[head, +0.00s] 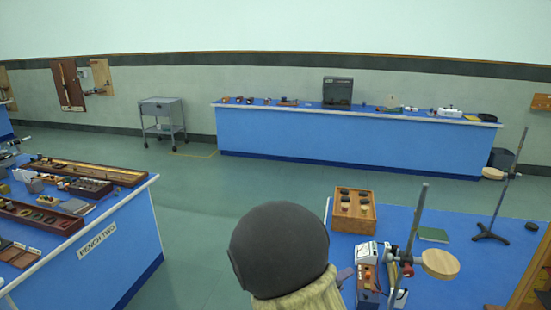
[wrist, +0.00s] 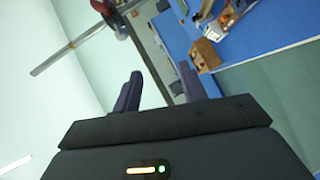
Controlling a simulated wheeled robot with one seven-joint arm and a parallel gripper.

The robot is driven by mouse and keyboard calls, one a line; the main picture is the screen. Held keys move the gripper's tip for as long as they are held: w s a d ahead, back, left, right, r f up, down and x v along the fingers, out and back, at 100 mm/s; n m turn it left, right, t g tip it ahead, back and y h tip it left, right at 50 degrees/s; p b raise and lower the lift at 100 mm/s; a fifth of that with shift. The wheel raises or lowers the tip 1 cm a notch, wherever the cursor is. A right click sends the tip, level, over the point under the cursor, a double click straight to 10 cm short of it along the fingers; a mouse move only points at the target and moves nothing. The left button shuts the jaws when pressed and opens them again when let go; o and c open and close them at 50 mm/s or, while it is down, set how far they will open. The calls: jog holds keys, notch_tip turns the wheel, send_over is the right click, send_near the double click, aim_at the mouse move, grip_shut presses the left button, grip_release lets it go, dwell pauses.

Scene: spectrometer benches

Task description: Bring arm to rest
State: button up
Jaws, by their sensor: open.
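My gripper (wrist: 158,78) shows in the wrist view with its two dark fingers apart and nothing between them. In the head view my arm's dark rounded link and pale sleeve fill the lower middle and hide most of the gripper. The arm is over the left edge of the near right blue bench (head: 465,270). In the wrist view a grey rod with a red clamp (wrist: 103,8) crosses the upper left, beyond the fingers. Whether anything touches the gripper cannot be told.
Bench two (head: 135,240) stands left. Green floor (head: 200,240) lies clear between them.

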jog(key=s+a+f+m+g+y, duration=0.25)
jog(key=a+y, duration=0.25)
jog(key=y, duration=0.6)
jog(key=s+d+m+g+y, duration=0.1)
jog(key=s+d+m+g, duration=0.1)
jog(key=s, duration=1)
jog(key=d+g, duration=0.1)
jog(key=g, duration=0.1)
jog(key=shift+d+f+g, duration=0.15)
jog(key=shift+f+g, duration=0.1)
jog(key=shift+g, duration=0.1)
